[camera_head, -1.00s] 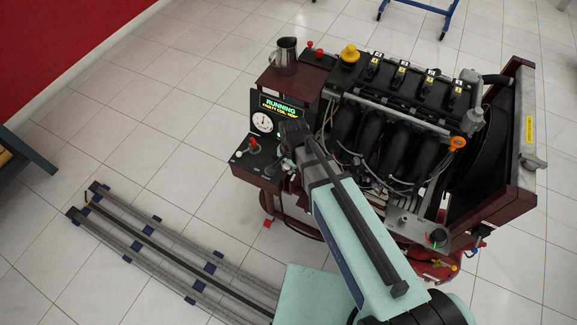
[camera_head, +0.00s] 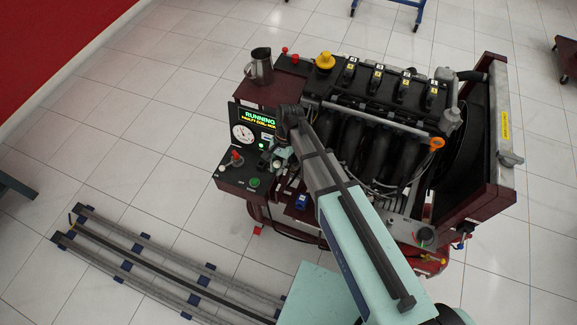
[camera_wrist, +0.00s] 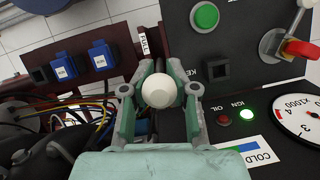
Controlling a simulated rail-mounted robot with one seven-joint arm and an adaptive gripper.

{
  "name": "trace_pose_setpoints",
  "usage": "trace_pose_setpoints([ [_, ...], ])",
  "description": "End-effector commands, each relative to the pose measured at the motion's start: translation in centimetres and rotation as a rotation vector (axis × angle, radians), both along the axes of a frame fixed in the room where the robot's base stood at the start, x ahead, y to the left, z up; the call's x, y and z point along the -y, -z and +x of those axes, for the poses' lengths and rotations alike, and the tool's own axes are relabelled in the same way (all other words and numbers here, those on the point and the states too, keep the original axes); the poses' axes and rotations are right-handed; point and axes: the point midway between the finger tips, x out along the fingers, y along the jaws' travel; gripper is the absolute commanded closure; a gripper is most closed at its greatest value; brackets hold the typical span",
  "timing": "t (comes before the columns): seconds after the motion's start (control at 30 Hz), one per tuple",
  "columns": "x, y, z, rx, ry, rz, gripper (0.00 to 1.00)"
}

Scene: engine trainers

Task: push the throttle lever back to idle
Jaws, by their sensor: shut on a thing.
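The throttle lever shows in the wrist view as a white ball knob (camera_wrist: 158,92) on the control panel, by a label reading FULL at its upper left. My gripper (camera_wrist: 159,78) has its two green-padded fingers shut on the knob, one on each side. The lever's shaft and slot are mostly hidden under the knob and fingers. In the head view my gripper (camera_head: 281,156) is at the panel below the lit display (camera_head: 259,120), which reads RUNNING. The knob cannot be made out clearly there.
A green button (camera_wrist: 205,15), a red-handled switch (camera_wrist: 300,48), a key switch (camera_wrist: 216,68) and a dial gauge (camera_wrist: 298,117) are close to the right of my gripper. Blue relays (camera_wrist: 103,56) and loose wires are to the left. The engine (camera_head: 385,100) stands behind my arm.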

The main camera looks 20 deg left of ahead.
Motion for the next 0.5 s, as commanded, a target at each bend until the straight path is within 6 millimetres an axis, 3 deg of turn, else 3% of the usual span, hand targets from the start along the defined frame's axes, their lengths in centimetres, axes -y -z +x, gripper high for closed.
trace_pose_setpoints([
  [0.5, -0.2, 0.0, 1.7, 0.011, 0.001, 0.003, 1.0],
])
